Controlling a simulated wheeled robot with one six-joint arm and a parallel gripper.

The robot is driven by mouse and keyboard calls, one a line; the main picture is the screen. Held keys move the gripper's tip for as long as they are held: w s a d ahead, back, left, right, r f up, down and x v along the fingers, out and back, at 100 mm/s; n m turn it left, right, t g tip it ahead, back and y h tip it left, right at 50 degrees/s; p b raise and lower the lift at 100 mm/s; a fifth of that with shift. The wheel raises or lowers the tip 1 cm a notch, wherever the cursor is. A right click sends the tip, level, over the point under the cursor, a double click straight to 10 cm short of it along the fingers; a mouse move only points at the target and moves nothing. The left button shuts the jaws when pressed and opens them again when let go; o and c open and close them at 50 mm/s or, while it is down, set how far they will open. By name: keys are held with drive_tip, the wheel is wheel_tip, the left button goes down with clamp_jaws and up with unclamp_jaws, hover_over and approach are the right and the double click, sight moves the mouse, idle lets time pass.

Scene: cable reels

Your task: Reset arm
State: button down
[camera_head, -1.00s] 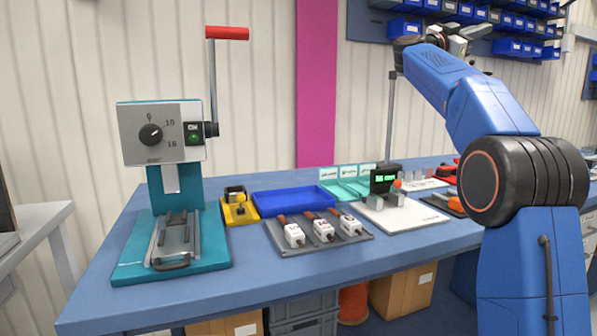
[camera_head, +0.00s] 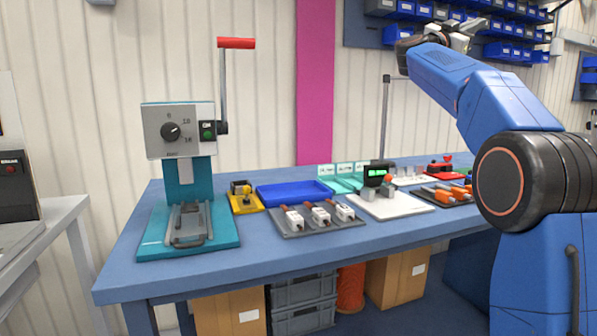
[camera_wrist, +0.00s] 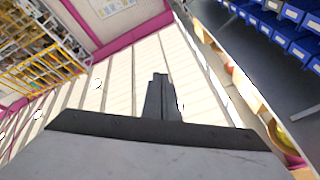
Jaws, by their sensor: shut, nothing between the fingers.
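My blue arm rises at the right of the head view, folded up and leaning left above the bench. My gripper (camera_head: 461,32) is at its raised end, near the wall bins and well clear of the bench top. In the wrist view my gripper (camera_wrist: 160,78) points towards the pale wall panels, with its fingers together and nothing between them.
The blue bench (camera_head: 290,252) holds a teal press (camera_head: 180,130) with a red-handled lever, a blue tray (camera_head: 292,193), a grey mat (camera_head: 290,232) with several white-bodied tools, and a white board (camera_head: 392,210) with a small display. Blue bins (camera_head: 505,50) hang on the wall. Crates and boxes stand below.

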drive_tip(key=s+a+f+n+t+y, duration=0.2)
drive_tip(key=a+n+t+y, duration=0.5)
drive_tip(key=s+a+f+n+t+y, duration=0.1)
drive_tip(key=a+f+n+t+y, duration=0.1)
drive_tip(key=a+n+t+y, duration=0.45)
drive_tip(key=s+a+f+n+g+y, duration=0.25)
drive_tip(key=s+a+f+y, duration=0.2)
drive_tip(key=f, duration=0.55)
drive_tip(key=s+a+f+n+g+y, duration=0.1)
drive_tip(key=s+a+f+n+y, duration=0.35)
drive_tip(key=f, duration=0.45)
drive_tip(key=s+f+g, duration=0.6)
drive_tip(key=s+f, duration=1.3)
drive_tip(key=f, duration=0.4)
drive_tip(key=s+f+g, duration=0.7)
drive_tip(key=s+f, duration=1.2)
drive_tip(key=f, duration=0.3)
drive_tip(key=shift+d+f+m+h, duration=0.15)
drive_tip(key=shift+f+m+h, duration=0.2)
drive_tip(key=shift+f+h, duration=0.1)
